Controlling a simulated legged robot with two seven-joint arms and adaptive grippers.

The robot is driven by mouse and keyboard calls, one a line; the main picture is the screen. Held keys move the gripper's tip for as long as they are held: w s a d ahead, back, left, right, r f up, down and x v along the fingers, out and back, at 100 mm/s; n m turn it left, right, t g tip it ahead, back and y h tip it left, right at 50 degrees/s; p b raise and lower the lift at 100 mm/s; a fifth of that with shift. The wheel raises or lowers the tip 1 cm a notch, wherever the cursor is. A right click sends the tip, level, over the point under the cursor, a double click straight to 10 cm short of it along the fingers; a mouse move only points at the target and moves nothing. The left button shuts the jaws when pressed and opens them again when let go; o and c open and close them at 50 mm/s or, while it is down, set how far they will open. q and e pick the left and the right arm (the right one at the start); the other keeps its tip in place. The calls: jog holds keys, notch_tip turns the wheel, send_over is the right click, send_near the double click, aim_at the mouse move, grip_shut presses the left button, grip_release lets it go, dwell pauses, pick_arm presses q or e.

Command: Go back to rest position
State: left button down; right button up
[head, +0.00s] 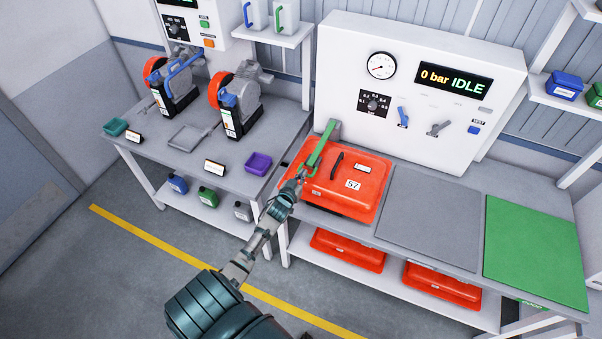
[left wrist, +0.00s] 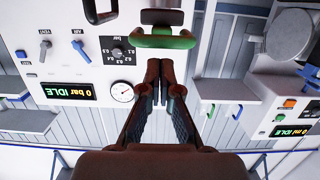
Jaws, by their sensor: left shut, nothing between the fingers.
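My left gripper (head: 301,173) reaches in from the bottom of the head view to the front left of the red case (head: 372,190) marked 57. Its fingers look shut and empty in the left wrist view (left wrist: 159,82). A green lever (head: 321,147) stands at the case's left side, just beyond my fingertips. In the left wrist view the green handle (left wrist: 160,41) is just past the fingertips, and I cannot tell whether they touch. My right gripper is not in view.
A white panel (head: 425,60) with a gauge and a "0 bar IDLE" display stands behind the case. A grey mat (head: 430,217) and a green mat (head: 535,250) lie to the right. Red cases (head: 347,250) sit on the lower shelf. A second bench (head: 215,170) stands left.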

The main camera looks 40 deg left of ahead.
pick_arm(q)
jog(key=r+b+v, duration=0.1)
jog(key=v, duration=0.9)
jog(key=shift+s+r, duration=0.2)
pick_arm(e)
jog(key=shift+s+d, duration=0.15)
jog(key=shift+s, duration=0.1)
